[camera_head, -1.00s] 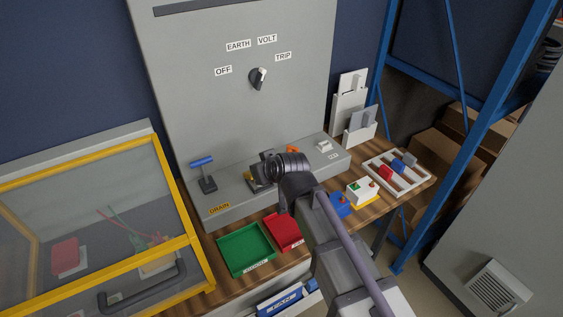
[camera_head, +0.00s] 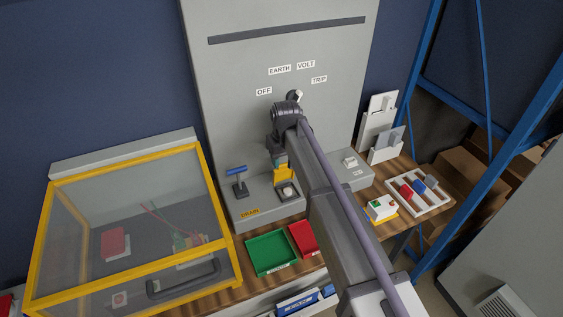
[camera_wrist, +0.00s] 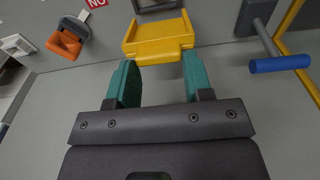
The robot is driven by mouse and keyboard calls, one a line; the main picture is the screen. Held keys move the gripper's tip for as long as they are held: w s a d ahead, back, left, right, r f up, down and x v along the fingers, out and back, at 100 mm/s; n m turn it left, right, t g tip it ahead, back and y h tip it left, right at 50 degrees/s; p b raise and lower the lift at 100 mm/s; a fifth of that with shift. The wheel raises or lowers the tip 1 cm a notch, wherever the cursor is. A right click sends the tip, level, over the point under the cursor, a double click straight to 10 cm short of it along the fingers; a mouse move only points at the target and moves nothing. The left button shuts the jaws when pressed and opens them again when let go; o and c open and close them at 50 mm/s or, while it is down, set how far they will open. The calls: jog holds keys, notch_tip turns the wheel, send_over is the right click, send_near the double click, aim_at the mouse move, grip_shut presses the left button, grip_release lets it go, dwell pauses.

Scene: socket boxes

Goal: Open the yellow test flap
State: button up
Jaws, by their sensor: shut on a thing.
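The yellow test flap (camera_head: 284,174) stands raised on the grey console, with an open recess (camera_head: 288,191) showing in front of it in the head view. In the wrist view the yellow flap (camera_wrist: 158,35) is at the top middle, its narrower tab between my teal fingertips. My gripper (camera_head: 279,161) is shut on that tab; it also shows in the wrist view (camera_wrist: 160,68). My wrist hides part of the panel behind.
A blue-handled lever (camera_head: 237,172) stands left of the flap. An orange part (camera_wrist: 66,44) is at the wrist view's upper left. A green tray (camera_head: 270,252) and red tray (camera_head: 303,238) lie in front. A yellow-framed clear case (camera_head: 130,230) stands at left.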

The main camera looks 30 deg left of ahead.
jog(key=shift+w+a+f, duration=0.1)
jog(key=shift+w+a, duration=0.3)
jog(key=shift+a, duration=0.25)
jog(key=shift+w+a+f, duration=0.1)
jog(key=shift+w+a, duration=0.3)
jog(key=shift+a, duration=0.2)
jog(key=o, duration=1.1)
jog(key=shift+a+f, duration=0.1)
jog(key=shift+a, duration=0.05)
jog(key=shift+c, duration=0.2)
jog(key=shift+o, duration=1.1)
